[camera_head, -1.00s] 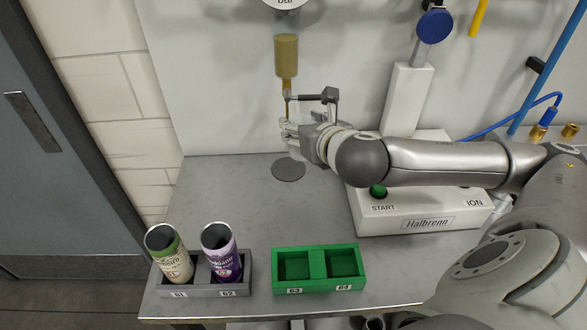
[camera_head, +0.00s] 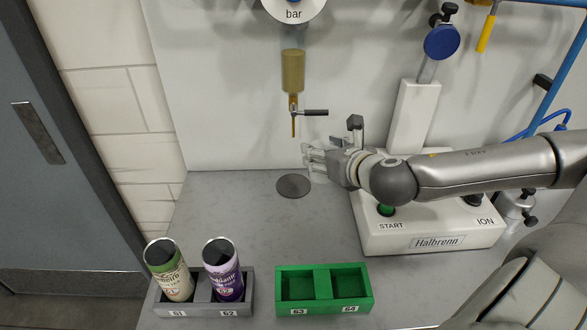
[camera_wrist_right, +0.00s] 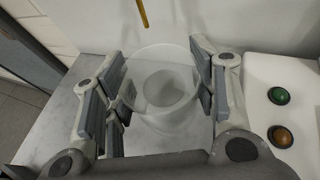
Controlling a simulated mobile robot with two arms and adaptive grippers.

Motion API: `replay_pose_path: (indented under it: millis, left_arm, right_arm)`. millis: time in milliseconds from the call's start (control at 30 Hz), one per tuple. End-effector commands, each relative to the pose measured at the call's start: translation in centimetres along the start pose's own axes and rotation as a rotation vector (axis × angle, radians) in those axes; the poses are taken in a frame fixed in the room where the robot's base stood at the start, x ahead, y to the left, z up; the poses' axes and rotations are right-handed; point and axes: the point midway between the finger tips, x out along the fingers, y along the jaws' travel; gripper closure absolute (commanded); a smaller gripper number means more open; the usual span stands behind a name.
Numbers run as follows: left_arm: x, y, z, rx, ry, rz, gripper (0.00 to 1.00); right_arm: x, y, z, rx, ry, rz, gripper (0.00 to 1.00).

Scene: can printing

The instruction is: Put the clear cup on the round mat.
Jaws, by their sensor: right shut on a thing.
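The clear cup (camera_wrist_right: 165,75) is between the fingers of my right gripper (camera_wrist_right: 160,92), which is shut on it. I look into its open top in the wrist view. A dark round patch shows through the cup; the wrist view does not settle whether it is the mat. In the head view my right gripper (camera_head: 312,162) is just behind and right of the round mat (camera_head: 293,186), a dark grey disc on the bench. The cup is hardly visible there, and its height over the bench is unclear. My left gripper is not in view.
A tap (camera_head: 293,105) hangs on the wall behind the mat. A white machine (camera_head: 430,235) stands right of it. At the front are a grey holder (camera_head: 188,307) with two printed cans and an empty green holder (camera_head: 325,308). The bench between is clear.

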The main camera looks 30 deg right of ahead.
Motion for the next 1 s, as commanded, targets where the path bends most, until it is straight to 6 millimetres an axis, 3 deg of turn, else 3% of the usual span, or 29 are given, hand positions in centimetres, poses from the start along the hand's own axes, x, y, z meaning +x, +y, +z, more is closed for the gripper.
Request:
replay_pose_path:
  millis: [267,633,1000]
  left_arm:
    - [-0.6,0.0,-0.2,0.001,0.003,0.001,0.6]
    - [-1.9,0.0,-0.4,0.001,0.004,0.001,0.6]
    - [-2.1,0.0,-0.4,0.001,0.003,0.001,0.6]
  right_arm:
    - [2.2,0.5,0.1,0.008,-0.001,0.003,0.71]
    - [7.1,1.2,0.1,0.006,-0.001,0.002,0.71]
    - [12.7,1.8,-3.1,0.002,0.0,0.001,0.71]
